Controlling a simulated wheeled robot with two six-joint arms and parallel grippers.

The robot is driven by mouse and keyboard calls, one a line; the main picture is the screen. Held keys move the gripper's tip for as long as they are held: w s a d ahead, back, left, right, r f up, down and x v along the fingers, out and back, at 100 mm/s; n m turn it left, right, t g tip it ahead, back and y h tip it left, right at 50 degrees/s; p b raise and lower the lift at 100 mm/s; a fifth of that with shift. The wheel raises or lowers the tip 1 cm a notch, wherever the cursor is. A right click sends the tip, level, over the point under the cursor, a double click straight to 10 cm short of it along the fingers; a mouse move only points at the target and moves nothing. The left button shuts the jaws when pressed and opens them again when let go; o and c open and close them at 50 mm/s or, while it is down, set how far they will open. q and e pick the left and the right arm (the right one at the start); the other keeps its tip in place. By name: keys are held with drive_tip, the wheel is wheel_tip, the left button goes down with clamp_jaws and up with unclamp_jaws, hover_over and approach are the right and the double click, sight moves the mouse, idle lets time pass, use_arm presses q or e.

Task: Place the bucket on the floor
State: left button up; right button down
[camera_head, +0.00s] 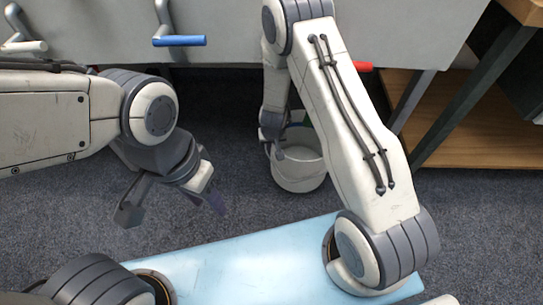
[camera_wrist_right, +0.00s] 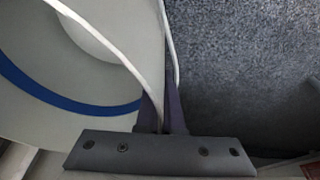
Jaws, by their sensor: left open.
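The white bucket (camera_head: 300,171) is in the middle of the head view, low over the grey carpet, upright or nearly so. I cannot tell whether its base touches the floor. My right gripper (camera_head: 273,143) is at the bucket's left side, partly hidden by its own arm. In the right wrist view, its fingers (camera_wrist_right: 163,115) are close together on the pale wall and rim of the bucket (camera_wrist_right: 125,45), which shows a blue band. My left gripper (camera_head: 170,208) is open and empty above the carpet, left of the bucket and apart from it.
The grey carpet floor (camera_head: 235,195) is clear around the bucket. A grey machine panel (camera_head: 225,35) with a blue-handled lever (camera_head: 180,41) and a red handle (camera_head: 363,66) stands behind. A wooden shelf with dark legs (camera_head: 470,135) is at the right.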

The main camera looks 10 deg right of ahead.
drive_tip(key=shift+f+b, duration=1.3)
drive_tip(key=shift+f, duration=0.35)
drive_tip(key=shift+f, duration=0.2)
drive_tip(key=c, duration=1)
unclamp_jaws()
drive_tip(key=shift+c, duration=0.2)
drive_tip(key=shift+r, duration=0.1)
